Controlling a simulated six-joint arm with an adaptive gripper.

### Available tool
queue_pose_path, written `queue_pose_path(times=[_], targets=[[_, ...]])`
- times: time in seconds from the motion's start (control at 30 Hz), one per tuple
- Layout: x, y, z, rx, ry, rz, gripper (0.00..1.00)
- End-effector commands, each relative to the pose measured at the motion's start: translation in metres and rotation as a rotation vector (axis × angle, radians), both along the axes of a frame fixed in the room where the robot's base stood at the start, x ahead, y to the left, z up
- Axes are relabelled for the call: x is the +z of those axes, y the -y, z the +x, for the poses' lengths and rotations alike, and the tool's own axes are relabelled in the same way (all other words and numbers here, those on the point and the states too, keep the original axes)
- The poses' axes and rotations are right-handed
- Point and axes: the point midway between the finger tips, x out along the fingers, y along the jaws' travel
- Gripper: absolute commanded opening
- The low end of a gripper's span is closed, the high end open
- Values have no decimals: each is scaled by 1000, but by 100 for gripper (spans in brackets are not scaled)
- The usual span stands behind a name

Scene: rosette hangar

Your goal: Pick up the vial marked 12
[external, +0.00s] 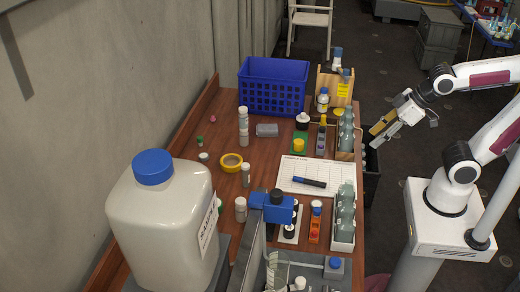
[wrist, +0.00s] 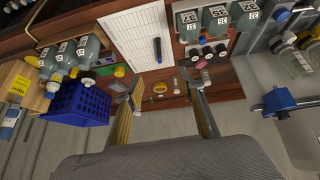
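My gripper (external: 384,132) is held in the air to the right of the table, its fingers pointing left; it is empty. In the wrist view its two fingers (wrist: 158,86) stand wide apart. Grey-green vials with white number labels stand in two groups. One row (external: 344,215) is in a white tray at the table's right edge, and it shows at top right in the wrist view (wrist: 218,16). The other group (external: 346,131) is farther back by the wooden holder, and at left in the wrist view (wrist: 68,50).
A blue basket (external: 273,86) stands at the back. A white sheet (external: 316,176) with a dark marker (external: 309,182) lies between the vial groups. A large blue-capped jug (external: 165,225) fills the front left. Small bottles and yellow tape (external: 231,162) occupy the table's left side.

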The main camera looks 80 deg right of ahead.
Motion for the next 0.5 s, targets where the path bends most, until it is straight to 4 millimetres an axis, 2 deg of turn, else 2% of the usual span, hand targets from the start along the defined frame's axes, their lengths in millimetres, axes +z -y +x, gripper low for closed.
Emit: queue_pose_path(times=[0.1, 0.5], targets=[[-2, 6, 27, -2, 27, -15, 39], [-10, 21, 113, 11, 133, -57, 39]])
